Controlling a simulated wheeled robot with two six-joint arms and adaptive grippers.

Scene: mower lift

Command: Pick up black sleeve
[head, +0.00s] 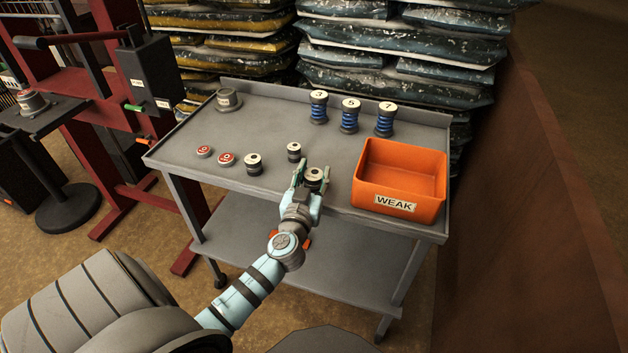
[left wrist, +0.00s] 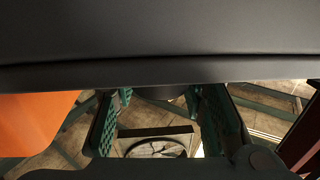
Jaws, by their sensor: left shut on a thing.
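A black sleeve (head: 316,174) with a pale round top is near the table's front edge in the head view. My left gripper (head: 311,172) is shut on it, with one finger on each side. The sleeve's lower part is hidden by the gripper, so I cannot tell whether it touches the table. In the left wrist view the two green fingers of the left gripper (left wrist: 160,112) show, with a dark part between their far ends. Two similar dark sleeves stand to the left, a smaller one (head: 294,152) and a wider one (head: 253,165). My right gripper is not in view.
An orange bin (head: 372,174) labelled WEAK stands right of the gripper. Blue springs numbered 3 (head: 318,107), 5 (head: 349,116) and 7 (head: 385,120) stand at the back. Two red-topped discs (head: 226,159) lie left.

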